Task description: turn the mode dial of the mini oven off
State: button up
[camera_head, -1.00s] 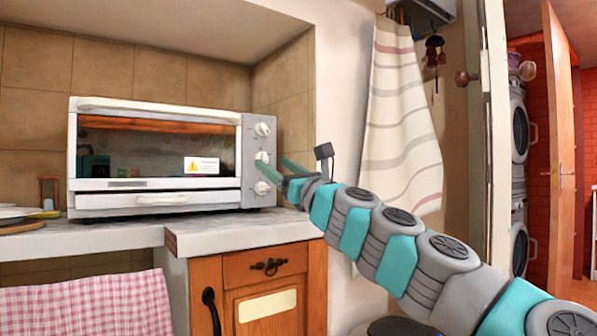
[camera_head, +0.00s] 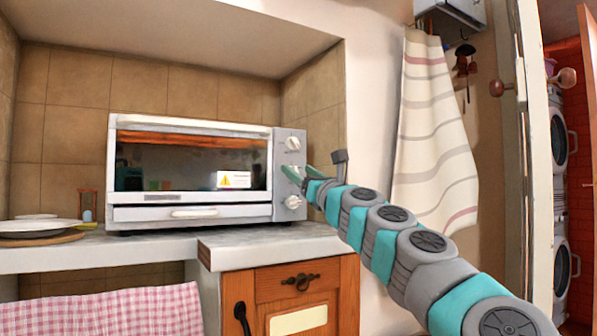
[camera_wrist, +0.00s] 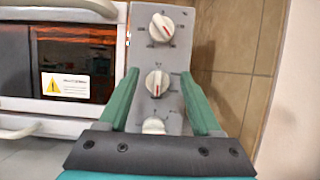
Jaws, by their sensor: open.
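The mini oven (camera_head: 190,214) stands on the counter, white with a dark glass door. Its grey right panel (camera_wrist: 181,50) carries three white dials: upper (camera_wrist: 162,26), middle (camera_wrist: 157,82) and lower (camera_wrist: 154,125). I cannot read which is the mode dial. In the head view the gripper (camera_head: 298,171) is at the panel and partly hides the middle dial. The gripper's body partly covers the lower dial.
The counter (camera_head: 270,243) has free room in front of the oven. Plates (camera_head: 38,229) and a small hourglass-like item (camera_head: 87,206) stand at the left. A tiled side wall (camera_head: 322,110) is close to the oven's right. A striped towel (camera_head: 432,130) hangs further right.

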jog(key=shift+w+a+r, duration=0.1)
jog(key=shift+w+a, duration=0.15)
jog(key=shift+a, duration=0.1)
grip_shut()
dwell(0.5)
